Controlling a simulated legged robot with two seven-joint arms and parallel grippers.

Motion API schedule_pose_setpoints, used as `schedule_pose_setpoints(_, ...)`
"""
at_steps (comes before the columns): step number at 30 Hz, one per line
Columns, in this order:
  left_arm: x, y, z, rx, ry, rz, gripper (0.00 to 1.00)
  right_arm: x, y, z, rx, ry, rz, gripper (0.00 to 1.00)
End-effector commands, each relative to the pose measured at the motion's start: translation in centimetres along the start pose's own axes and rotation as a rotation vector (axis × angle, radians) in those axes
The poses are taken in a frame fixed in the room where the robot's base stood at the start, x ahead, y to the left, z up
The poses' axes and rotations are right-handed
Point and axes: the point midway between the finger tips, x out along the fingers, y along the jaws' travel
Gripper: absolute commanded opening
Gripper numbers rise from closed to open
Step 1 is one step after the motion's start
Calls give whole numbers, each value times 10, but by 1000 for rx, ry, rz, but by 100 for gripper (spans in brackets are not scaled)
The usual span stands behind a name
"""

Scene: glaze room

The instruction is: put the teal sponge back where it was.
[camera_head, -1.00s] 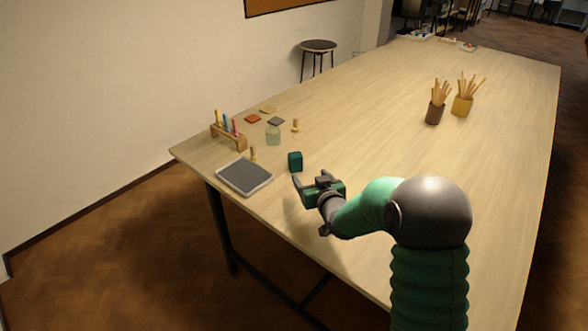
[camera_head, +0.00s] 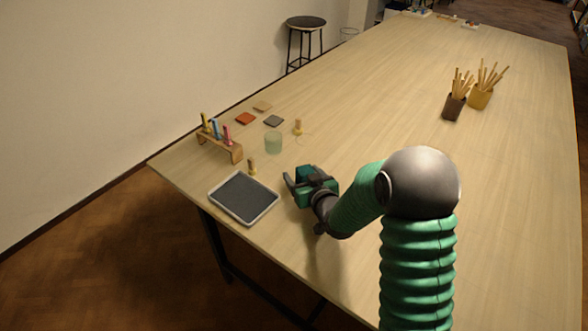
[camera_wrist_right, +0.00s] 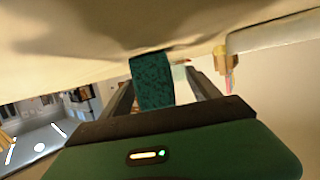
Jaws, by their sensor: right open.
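The teal sponge (camera_head: 305,172) stands on the table just right of the grey tray, partly hidden by my right gripper in the head view. In the right wrist view the speckled sponge (camera_wrist_right: 152,82) shows between the two fingers. My right gripper (camera_head: 302,177) is open, with its fingers on either side of the sponge. I cannot tell whether either finger touches it. My left gripper is not in view.
The grey tray (camera_head: 270,208) lies near the table's front-left edge. A small wooden-handled tool (camera_head: 251,167), a pale green glass (camera_head: 273,143), a wooden rack (camera_head: 222,147) and flat tiles (camera_head: 246,118) stand beyond it. Two pots of sticks (camera_head: 454,105) are farther right. The table's middle is clear.

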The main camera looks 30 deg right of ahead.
Motion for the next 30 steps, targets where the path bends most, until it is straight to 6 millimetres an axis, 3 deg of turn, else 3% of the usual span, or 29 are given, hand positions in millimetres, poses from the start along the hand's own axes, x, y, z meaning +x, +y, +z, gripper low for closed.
schedule_pose_setpoints(4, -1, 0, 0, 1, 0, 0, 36, -5, 2, -3, 0, 6, 1, 71)
schedule_pose_setpoints(18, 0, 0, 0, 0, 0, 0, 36, 0, 0, 1, 0, -4, 0, 9)
schedule_pose_setpoints(20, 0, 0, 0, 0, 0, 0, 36, 0, 0, 2, 0, -6, 0, 6)
schedule_pose_setpoints(21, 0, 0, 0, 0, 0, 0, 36, 0, 0, 2, 0, -7, 0, 0)
schedule_pose_setpoints(30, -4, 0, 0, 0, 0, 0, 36, 0, 1, 0, 1, -12, 3, 0)
